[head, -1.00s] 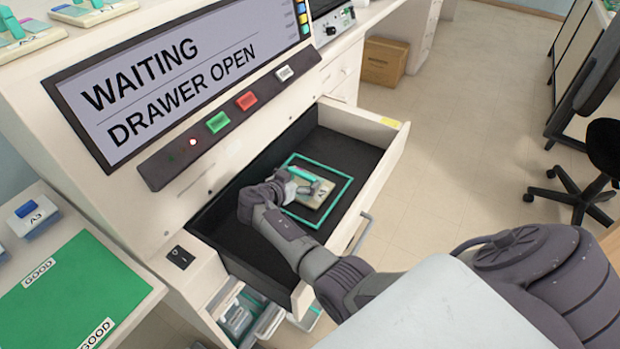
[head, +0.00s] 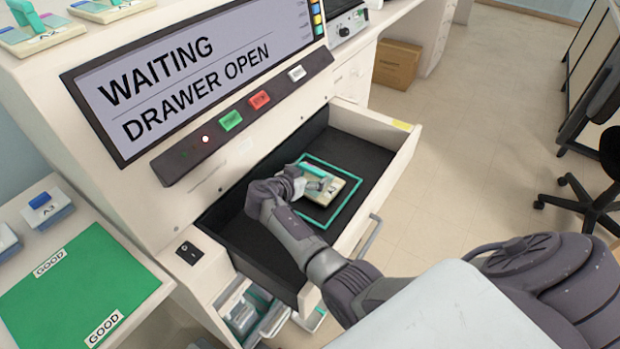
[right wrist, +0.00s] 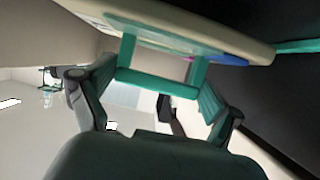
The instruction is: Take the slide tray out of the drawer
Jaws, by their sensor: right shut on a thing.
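The slide tray (head: 338,187), a cream plate with a green handle, is in the open drawer (head: 268,232), over the green outline on its black floor. My right gripper (head: 304,186) reaches in from the front and is shut on the tray's handle. In the right wrist view the green handle (right wrist: 157,84) lies between the two fingers, with the tray's edge (right wrist: 215,36) above it. Whether the tray touches the drawer floor is hard to tell. My left gripper is not in view.
The machine front with its screen (head: 190,78), reading "WAITING, DRAWER OPEN", stands behind the drawer. A green mat (head: 75,285) marked GOOD lies on the left table. Smaller open drawers (head: 262,318) sit below. A chair (head: 592,203) stands at right; the floor between is clear.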

